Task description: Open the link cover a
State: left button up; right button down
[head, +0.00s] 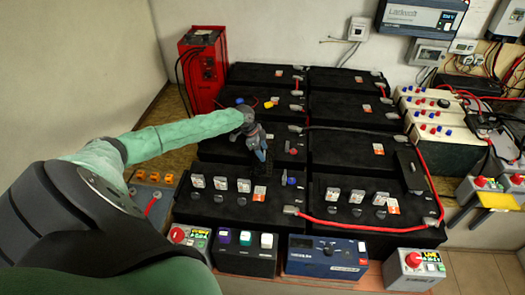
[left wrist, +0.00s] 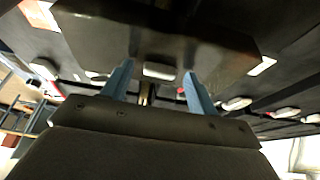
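My left gripper (head: 258,158) is over the front left part of the black battery bank. A small black upright piece, likely link cover a (head: 262,188), shows just below its fingers and is partly hidden by them. In the left wrist view my left gripper (left wrist: 158,82) has two blue fingers spread apart. A dark panel (left wrist: 95,32), likely the same cover, lies just past the fingertips, with a pale grey tab (left wrist: 160,71) between them. I cannot tell whether the fingers touch it. A similar black cover (head: 410,168) stands on the right batteries. My right gripper is not in view.
Grey-capped plugs (head: 221,184) stand in rows along the front batteries. A red cable (head: 345,222) runs along the right side. A blue meter box (head: 325,257) and an emergency-stop box (head: 412,268) stand in front. A red charger (head: 203,70) is behind left.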

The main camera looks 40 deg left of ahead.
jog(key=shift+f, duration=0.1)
pick_arm(q)
jog(key=shift+a+r, duration=0.1)
jog(key=shift+r, duration=0.1)
jog(key=b+v, duration=0.2)
jog(key=v, duration=0.4)
jog(key=shift+s+b, duration=0.1)
jog(key=shift+b, duration=0.3)
jog(key=shift+s+a+r, duration=0.1)
jog(key=shift+a+r, duration=0.1)
jog(key=shift+r, duration=0.45)
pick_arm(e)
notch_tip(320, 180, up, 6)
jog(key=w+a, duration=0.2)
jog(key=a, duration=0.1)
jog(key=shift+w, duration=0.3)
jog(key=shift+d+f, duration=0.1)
